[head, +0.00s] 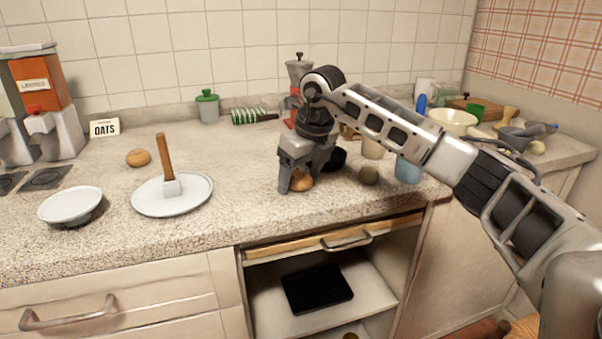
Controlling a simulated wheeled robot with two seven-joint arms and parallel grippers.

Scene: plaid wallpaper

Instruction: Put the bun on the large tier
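A round brown bun (301,182) is on the counter near its front edge, between the fingers of my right gripper (302,178). The gripper points down over it; I cannot tell whether the fingers press on it. Another similar bun (138,158) lies on the counter at the left. A wide pale round plate (190,206), likely the large tier, lies left of the gripper, with an upright wooden handle on a grey block (168,165) at its middle. A smaller pale plate (68,205) on a dark base stands farther left. My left gripper is not in view.
A dark bowl (334,158), a brownish round thing (368,175) and a blue cup (408,170) stand close right of the gripper. An oats sign (104,128) and dispensers (45,110) are at the back left. The counter between plate and gripper is clear. Below is an open cabinet (375,300).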

